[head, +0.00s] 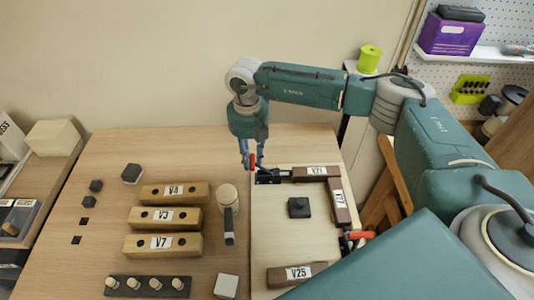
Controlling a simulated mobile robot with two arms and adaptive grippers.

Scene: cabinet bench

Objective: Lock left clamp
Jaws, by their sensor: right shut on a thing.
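The left clamp (268,177) is a small black toggle clamp at the back left of the pale work board (270,230). Its red handle (252,160) points up. My right gripper (251,156) reaches down from above, its fingers shut on the red handle. The fingers partly cover the handle. A second clamp (357,236) with a red handle sits at the board's right side, partly hidden behind my arm. My left gripper is not in view.
Brown blocks labelled V21 (316,173), V17 (339,202) and V25 (296,274) lie on the board around a small black block (299,207). Wooden blocks (163,219) and a mallet (228,205) lie to the left. The table's back left is mostly clear.

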